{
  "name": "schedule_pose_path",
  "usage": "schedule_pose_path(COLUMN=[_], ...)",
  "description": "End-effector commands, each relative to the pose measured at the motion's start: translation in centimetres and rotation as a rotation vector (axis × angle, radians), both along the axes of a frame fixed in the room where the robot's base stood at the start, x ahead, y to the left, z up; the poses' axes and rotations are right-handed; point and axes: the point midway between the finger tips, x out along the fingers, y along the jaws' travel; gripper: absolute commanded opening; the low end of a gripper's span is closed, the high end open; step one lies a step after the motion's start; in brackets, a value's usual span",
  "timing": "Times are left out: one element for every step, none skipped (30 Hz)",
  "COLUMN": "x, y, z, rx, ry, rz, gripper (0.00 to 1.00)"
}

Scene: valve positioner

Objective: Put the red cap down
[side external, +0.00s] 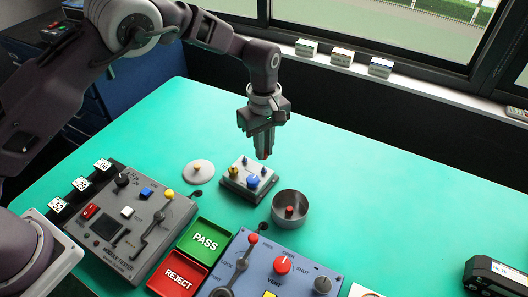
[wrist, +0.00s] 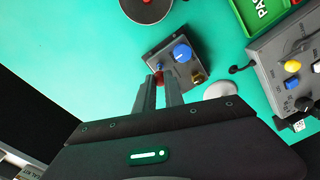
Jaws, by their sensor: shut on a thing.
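My gripper (side external: 264,155) points down above the back right of a small grey valve block (side external: 240,185). In the wrist view my gripper (wrist: 160,79) is shut on a small red cap (wrist: 158,75), which shows between the fingertips. The block (wrist: 163,47) carries a large blue knob (wrist: 182,53) and a brass-coloured part (wrist: 197,77). I cannot tell whether the cap touches the block.
A round metal dish (side external: 291,199) with a red piece (side external: 289,211) inside stands right of the block. A white disc (side external: 197,176) lies left. Green PASS (side external: 205,242) and red REJECT (side external: 178,274) trays and control panels stand in front. The table behind is clear.

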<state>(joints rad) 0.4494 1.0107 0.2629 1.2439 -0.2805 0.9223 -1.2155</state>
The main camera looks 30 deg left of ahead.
Motion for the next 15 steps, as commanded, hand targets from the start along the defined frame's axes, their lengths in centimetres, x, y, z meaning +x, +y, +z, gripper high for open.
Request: schedule_pose_path(x=[0.0, 0.0, 0.0, 0.0, 0.0, 0.0, 0.0, 0.0, 0.0, 0.0, 0.0, -0.1, -0.2, -0.4, -0.7], y=[0.0, 0.0, 0.0, 0.0, 0.0, 0.0, 0.0, 0.0, 0.0, 0.0, 0.0, -0.2, -0.5, -0.9, -1.7], z=[0.4, 0.6, 0.9, 1.0, 1.0, 1.0, 1.0, 1.0, 1.0, 1.0, 1.0, 1.0, 1.1, 1.2, 1.4], rx=[0.0, 0.0, 0.0, 0.0, 0.0, 0.0, 0.001, 0.001, 0.001, 0.001, 0.001, 0.0, 0.0, 0.0, 0.0], ry=[-0.001, -0.002, -0.002, -0.002, -0.001, -0.001, 0.0, 0.0, 0.0, 0.0, 0.0, -0.001, -0.001, -0.001, -0.001], rz=[0.0, 0.0, 0.0, 0.0, 0.0, 0.0, 0.0, 0.0, 0.0, 0.0, -0.001, -0.011, -0.026, -0.05, -0.094], gripper=[0.0, 0.0, 0.0, 0.0, 0.0, 0.0, 0.0, 0.0, 0.0, 0.0, 0.0, 0.0, 0.0, 0.0, 0.0])
